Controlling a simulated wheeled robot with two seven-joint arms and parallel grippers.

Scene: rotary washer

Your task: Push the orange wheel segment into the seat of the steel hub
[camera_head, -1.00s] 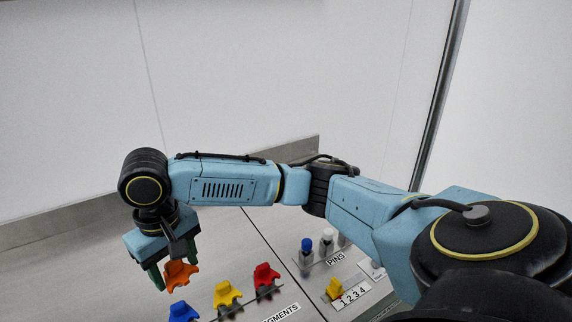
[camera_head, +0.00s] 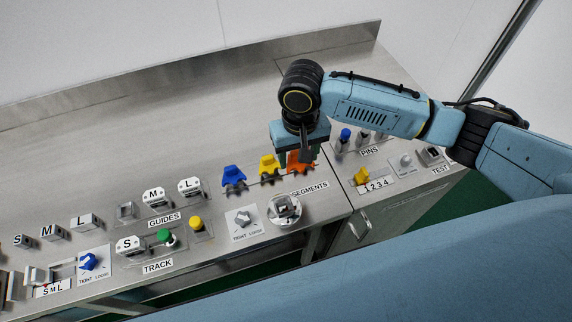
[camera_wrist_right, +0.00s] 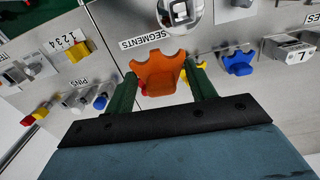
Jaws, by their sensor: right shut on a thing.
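My right gripper (camera_head: 294,158) is shut on the orange wheel segment (camera_head: 300,165). In the right wrist view the orange segment (camera_wrist_right: 160,74) sits between the two green fingers (camera_wrist_right: 162,88), its notched edge pointing away from the palm. The steel hub (camera_head: 285,208) is a round metal piece on the bench, in front of the segment rack. It also shows, cut off, at the top of the right wrist view (camera_wrist_right: 181,12). The held segment is apart from the hub. The hub's seat is too small to make out. My left gripper is not in view.
Blue (camera_head: 233,176) and yellow (camera_head: 268,164) segments stand at the SEGMENTS label; a bit of red shows behind the orange one. A TIGHT/LOOSE knob (camera_head: 243,218) is left of the hub. Pins (camera_head: 345,137) stand to the right. The bench behind is clear.

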